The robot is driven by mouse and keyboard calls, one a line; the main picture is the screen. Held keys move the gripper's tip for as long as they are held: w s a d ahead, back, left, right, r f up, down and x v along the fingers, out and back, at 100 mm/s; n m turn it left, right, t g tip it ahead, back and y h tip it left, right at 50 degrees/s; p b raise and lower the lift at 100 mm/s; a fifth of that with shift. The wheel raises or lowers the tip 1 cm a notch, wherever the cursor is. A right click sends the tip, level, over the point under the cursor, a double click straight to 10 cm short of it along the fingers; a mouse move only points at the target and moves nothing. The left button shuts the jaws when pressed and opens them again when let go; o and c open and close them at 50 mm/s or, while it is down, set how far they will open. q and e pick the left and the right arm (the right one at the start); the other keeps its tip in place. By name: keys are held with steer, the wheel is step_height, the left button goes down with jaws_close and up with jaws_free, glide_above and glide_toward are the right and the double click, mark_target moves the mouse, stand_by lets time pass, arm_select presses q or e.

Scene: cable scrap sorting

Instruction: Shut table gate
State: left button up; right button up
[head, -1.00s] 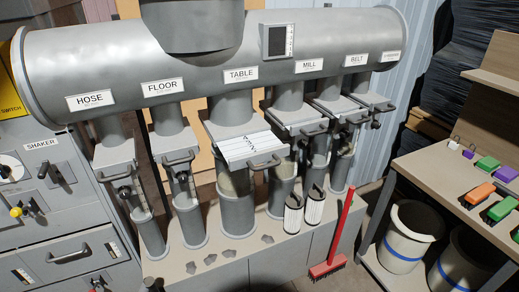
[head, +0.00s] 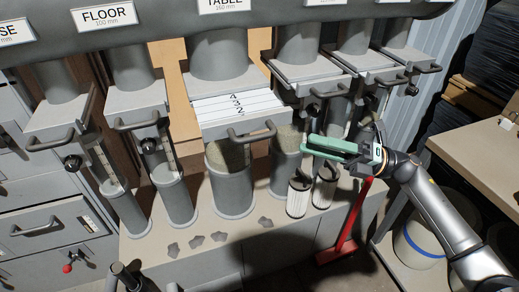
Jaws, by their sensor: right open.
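The table gate (head: 238,108) is a grey sliding plate under the TABLE label (head: 226,5). It is drawn out toward me, and its white marked strip shows the numbers 4, 3 and 2. Its dark bar handle (head: 252,136) is on the front edge. My right gripper (head: 312,144) has green fingers and is open and empty. It is to the right of the handle, apart from it in the picture, with its fingertips pointing left. It covers part of the pipes behind it. My left gripper is not in view.
The floor gate (head: 137,112) with its own handle is on the left. Other gates with handles (head: 327,90) are on the right. Two pale ribbed cylinders (head: 298,197) and a red brush (head: 352,220) stand below my right gripper. A workbench (head: 478,145) is on the right.

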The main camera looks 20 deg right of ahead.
mark_target(259, 137)
steer(key=a+r+p, duration=0.1)
steer(key=a, duration=0.2)
steer(key=w+a+r+n+g, duration=0.1)
steer(key=a, duration=0.3)
steer(key=w+a+r+n+p, duration=0.1)
steer(key=a, duration=0.2)
steer(key=shift+w+a+g+p, duration=0.15)
steer(key=shift+w+g+p, duration=0.1)
steer(key=shift+g+p, duration=0.05)
steer(key=shift+w+a, duration=0.2)
steer(key=shift+a, duration=0.3)
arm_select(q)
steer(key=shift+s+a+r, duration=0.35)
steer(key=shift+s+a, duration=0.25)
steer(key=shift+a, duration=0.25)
arm_select(e)
steer(key=c, duration=0.7)
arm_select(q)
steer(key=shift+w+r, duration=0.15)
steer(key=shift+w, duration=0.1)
arm_select(e)
jaws_close()
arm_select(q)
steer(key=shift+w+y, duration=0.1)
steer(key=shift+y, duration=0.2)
